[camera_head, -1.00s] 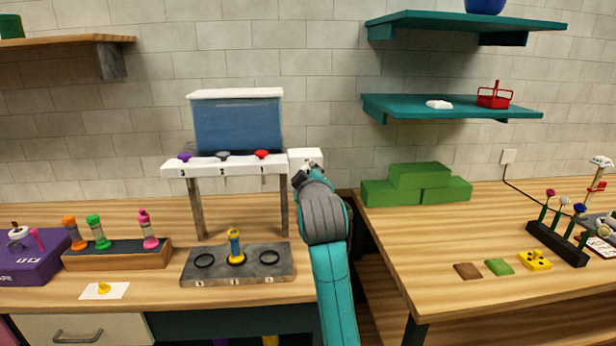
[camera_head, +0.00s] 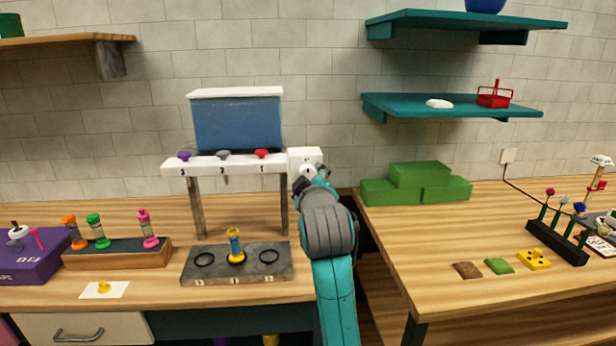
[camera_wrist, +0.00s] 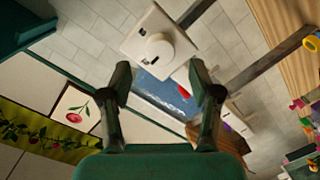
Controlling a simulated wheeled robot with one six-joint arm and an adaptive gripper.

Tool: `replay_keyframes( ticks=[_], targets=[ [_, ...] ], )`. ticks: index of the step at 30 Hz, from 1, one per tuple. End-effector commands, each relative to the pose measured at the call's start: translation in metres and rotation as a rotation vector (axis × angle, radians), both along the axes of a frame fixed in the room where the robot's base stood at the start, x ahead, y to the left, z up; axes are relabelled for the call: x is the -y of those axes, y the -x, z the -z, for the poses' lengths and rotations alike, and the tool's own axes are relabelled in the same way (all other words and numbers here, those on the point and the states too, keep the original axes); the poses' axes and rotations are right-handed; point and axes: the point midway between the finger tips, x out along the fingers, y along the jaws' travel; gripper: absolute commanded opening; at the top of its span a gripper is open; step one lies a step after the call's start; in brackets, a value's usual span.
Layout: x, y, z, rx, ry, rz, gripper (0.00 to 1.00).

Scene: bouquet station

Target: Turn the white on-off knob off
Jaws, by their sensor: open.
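The white on-off knob (camera_wrist: 160,48) is round and sits on the face of a white box (camera_wrist: 146,27) with small dark marks. In the head view the knob (camera_head: 307,170) shows on the box (camera_head: 305,154) at the right end of the white dispenser rail. My gripper (camera_wrist: 160,80) is open and empty, with the knob seen beyond and between its fingertips. It does not visibly touch the knob. In the head view my gripper (camera_head: 312,184) is just below the knob and partly covers the box's lower part.
The rail (camera_head: 225,166) carries purple, grey and red knobs under a blue tank (camera_head: 238,123). Green blocks (camera_head: 415,185) stand on the right table, and teal shelves (camera_head: 450,106) hang above.

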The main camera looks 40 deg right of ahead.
Motion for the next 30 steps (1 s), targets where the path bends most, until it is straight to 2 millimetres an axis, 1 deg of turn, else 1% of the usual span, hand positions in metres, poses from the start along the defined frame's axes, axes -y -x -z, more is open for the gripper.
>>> replay_keyframes(
  ticks=[1,6,12,18,30],
  targets=[
    [-0.008,0.009,-0.001,0.002,0.001,-0.004,0.63],
    [-0.026,0.036,-0.005,0.002,0.001,-0.002,0.63],
    [-0.040,0.058,-0.007,0.000,0.000,-0.001,0.63],
    [-0.045,0.065,-0.008,-0.001,0.000,-0.001,0.63],
    [-0.045,0.065,-0.008,-0.001,0.000,-0.001,0.63]
  ],
)
